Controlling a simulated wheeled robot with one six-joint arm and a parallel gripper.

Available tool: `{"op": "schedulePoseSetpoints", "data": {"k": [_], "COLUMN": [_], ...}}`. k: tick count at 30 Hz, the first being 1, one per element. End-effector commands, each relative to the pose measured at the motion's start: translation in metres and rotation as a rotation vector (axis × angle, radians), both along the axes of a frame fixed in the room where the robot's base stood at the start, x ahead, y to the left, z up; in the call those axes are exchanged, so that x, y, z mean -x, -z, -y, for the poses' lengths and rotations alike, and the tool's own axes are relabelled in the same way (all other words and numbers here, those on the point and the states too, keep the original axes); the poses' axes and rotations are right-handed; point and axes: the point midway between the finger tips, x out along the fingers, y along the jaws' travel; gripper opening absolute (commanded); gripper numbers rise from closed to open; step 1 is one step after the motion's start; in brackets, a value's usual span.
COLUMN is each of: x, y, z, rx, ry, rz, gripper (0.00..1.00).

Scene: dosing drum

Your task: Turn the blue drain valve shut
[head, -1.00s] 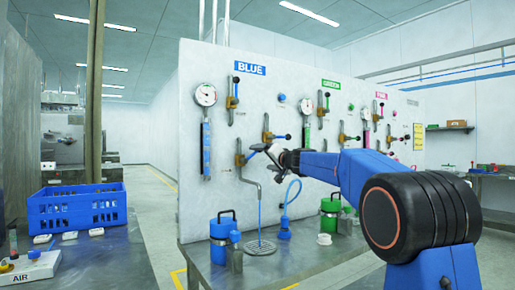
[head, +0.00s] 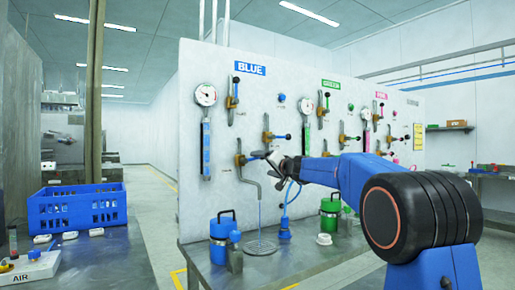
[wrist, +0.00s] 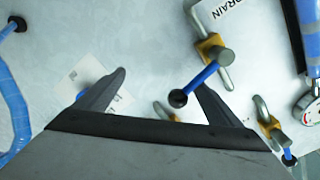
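The blue drain valve (head: 240,159) is a brass body on the white panel, below the BLUE sign. Its blue lever with a black knob points right, close to level, in the head view. In the wrist view the drain valve (wrist: 213,47) sits near the DRAIN label, and its lever (wrist: 200,78) reaches down between my fingers in the picture. My gripper (head: 277,167) is just right of and below the lever end. The wrist view shows my gripper (wrist: 158,85) open, with the knob nearer the right finger; I cannot tell whether they touch.
A bent spout (head: 250,183) hangs below the valve, with a thin stream over a round grate (head: 260,247). Other valves are close by on the panel. A blue crate (head: 78,211) is left.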

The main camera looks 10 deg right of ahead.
Motion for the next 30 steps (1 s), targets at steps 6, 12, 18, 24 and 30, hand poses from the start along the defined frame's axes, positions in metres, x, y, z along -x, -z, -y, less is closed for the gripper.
{"op": "schedulePoseSetpoints", "data": {"k": [6,12,18,24,30], "x": [0.000,-0.001,-0.001,-0.001,0.000], "y": [0.003,0.009,0.012,0.013,0.010], "z": [0.001,0.002,0.003,0.003,-0.001], "rx": [-0.001,-0.001,-0.001,0.000,0.001], "ry": [0.000,0.000,0.000,0.000,-0.001], "rz": [-0.002,-0.002,0.000,-0.001,-0.002], "gripper": [0.88,0.88,0.88,0.88,0.88]}}
